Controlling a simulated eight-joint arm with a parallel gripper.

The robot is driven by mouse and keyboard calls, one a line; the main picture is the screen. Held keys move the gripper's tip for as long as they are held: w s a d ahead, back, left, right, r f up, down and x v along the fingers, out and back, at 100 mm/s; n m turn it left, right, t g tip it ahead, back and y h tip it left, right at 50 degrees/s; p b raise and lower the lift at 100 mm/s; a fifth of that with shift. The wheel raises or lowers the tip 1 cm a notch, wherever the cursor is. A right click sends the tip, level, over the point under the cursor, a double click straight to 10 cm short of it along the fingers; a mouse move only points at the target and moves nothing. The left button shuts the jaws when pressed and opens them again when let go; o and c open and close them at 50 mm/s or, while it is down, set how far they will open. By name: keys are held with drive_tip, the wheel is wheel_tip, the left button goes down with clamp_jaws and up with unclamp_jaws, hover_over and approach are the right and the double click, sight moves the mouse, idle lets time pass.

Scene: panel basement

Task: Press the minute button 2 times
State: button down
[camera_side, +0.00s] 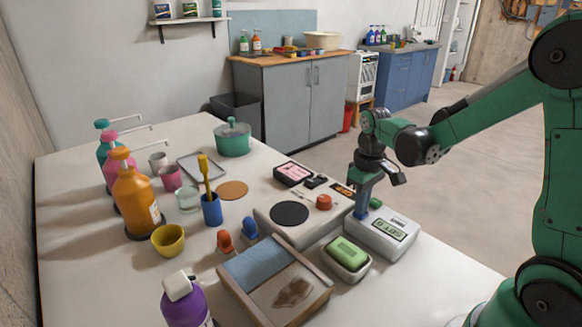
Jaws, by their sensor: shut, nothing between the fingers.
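A white box-shaped timer (389,241) with a small lit display (391,228) stands near the right edge of the table. The display text looks like "SET" with a digit, too small to read surely. A small green round part (375,203) shows at its back edge, beside my gripper. My gripper (361,214) is shut and empty, pointing straight down at the timer's left end. Its tips are at or just above the top surface; I cannot tell whether they touch it. Any minute button under the tips is hidden, and no button label is readable.
Left of the timer is a hot plate (265,228) with a red knob (324,201) and black disc. A green soap in a dish (348,262) sits in front, close to the timer. Bottles, cups and a wooden-framed tray (318,300) fill the left and front.

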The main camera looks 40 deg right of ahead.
drive_tip(key=shift+f, duration=1)
drive_tip(key=shift+r, duration=0.15)
wheel_tip(320, 180, up, 14)
drive_tip(key=shift+r, duration=0.15)
idle(2.4)
drive_tip(key=f+m+t, duration=0.1)
drive_tip(key=m+t, duration=0.1)
drive_tip(key=t, duration=0.1)
drive_tip(key=m+t, duration=0.3)
drive_tip(key=s+f+m+t+y, duration=0.1)
drive_tip(key=m+t, duration=0.2)
drive_tip(key=shift+f, duration=0.3)
